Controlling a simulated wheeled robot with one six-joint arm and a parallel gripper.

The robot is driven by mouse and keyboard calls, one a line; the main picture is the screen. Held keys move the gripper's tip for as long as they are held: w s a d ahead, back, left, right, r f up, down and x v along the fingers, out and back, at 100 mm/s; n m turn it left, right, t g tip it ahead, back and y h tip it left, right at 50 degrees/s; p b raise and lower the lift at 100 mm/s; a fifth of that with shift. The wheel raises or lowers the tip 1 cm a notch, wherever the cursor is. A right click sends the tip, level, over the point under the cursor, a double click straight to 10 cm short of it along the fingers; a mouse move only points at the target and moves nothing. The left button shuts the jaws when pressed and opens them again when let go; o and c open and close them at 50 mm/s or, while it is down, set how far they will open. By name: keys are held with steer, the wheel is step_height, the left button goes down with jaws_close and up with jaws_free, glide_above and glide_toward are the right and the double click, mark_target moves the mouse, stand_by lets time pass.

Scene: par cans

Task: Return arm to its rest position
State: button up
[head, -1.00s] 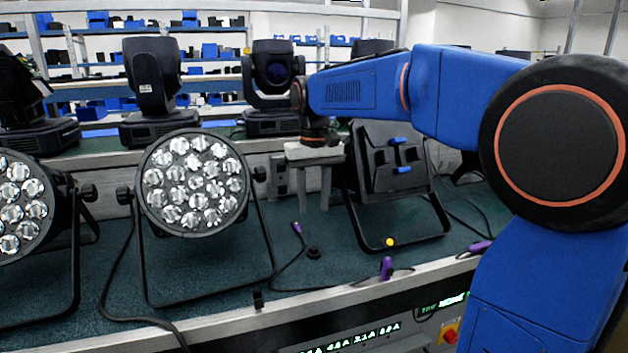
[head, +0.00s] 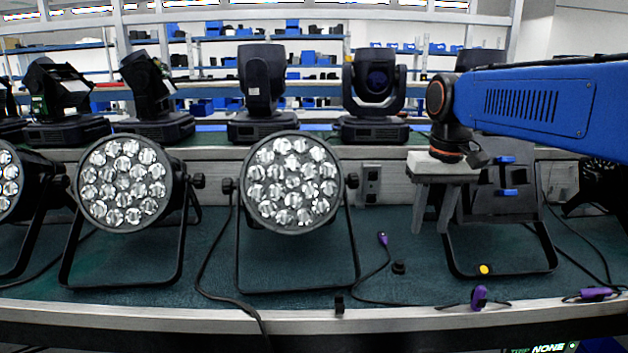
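My blue arm comes in from the right edge of the head view. My gripper (head: 440,212) hangs at its end with two grey fingers pointing down, a clear gap between them and nothing held. It is in front of a par can turned with its back to me (head: 505,205), and partly hides it. Two par cans with lit-looking lens faces, one at the middle (head: 292,182) and one to its left (head: 125,183), stand on the bench. Another (head: 8,180) is cut off at the left edge.
The bench (head: 300,265) has a green top and a pale front edge. Cables with purple plugs (head: 479,297) lie near that edge. Several moving-head lights (head: 262,90) stand on a raised ledge behind. Shelves with blue bins (head: 213,30) are at the back.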

steer(key=s+d+f+t, duration=0.1)
steer(key=s+d+f, duration=0.1)
steer(key=s+f, duration=0.6)
steer(key=s+d+f+t, duration=0.1)
steer(key=s+f+t, duration=0.1)
steer(key=s+f, duration=0.7)
steer(key=s, duration=0.3)
steer(key=shift+s+d+f+t, duration=0.2)
steer(key=shift+d+t, duration=0.1)
steer(key=shift+d, duration=0.05)
